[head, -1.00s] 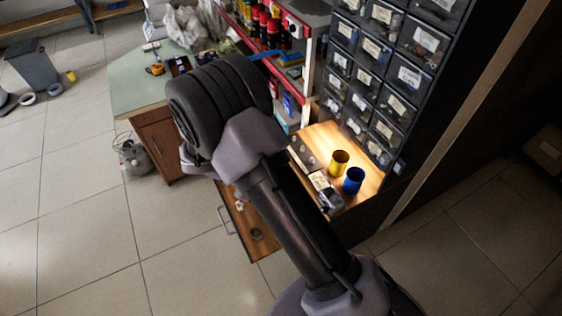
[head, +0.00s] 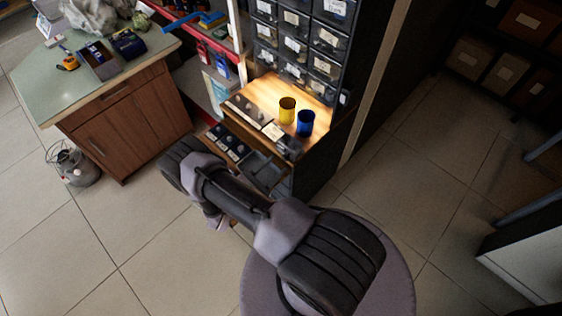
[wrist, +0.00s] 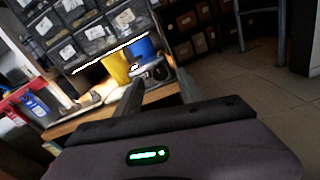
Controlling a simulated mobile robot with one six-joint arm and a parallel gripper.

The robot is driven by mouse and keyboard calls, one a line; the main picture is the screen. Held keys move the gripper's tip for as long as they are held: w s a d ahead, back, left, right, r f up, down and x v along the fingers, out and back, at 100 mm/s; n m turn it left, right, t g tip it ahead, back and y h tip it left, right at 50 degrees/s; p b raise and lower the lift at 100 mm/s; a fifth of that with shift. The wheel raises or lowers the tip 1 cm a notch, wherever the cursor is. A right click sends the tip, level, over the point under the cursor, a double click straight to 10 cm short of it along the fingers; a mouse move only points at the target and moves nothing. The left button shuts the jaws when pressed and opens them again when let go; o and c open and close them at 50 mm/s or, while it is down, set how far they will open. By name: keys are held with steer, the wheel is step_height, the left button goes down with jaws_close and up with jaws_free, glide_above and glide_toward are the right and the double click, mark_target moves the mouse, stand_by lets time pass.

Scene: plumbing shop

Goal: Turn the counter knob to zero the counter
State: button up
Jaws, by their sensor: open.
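A small dark-and-grey device (head: 289,148), which looks like the counter, sits at the front right corner of the lit wooden bench top (head: 262,92). Its knob is too small to make out. In the wrist view a grey device (wrist: 152,73) shows just beyond the fingertips, in front of the blue cup. My gripper (wrist: 158,92) is open and empty, its two fingers spread apart and pointing towards the bench. It appears apart from the device. In the head view my arm hides the gripper.
A yellow cup (head: 287,110) and a blue cup (head: 305,123) stand behind the device. An open drawer (head: 262,168) juts out below. Labelled bins (head: 292,47) rise behind.

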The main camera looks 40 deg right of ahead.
mark_target(284, 159)
steer(key=shift+w+d, duration=0.1)
steer(key=shift+d, duration=1.6)
jaws_close()
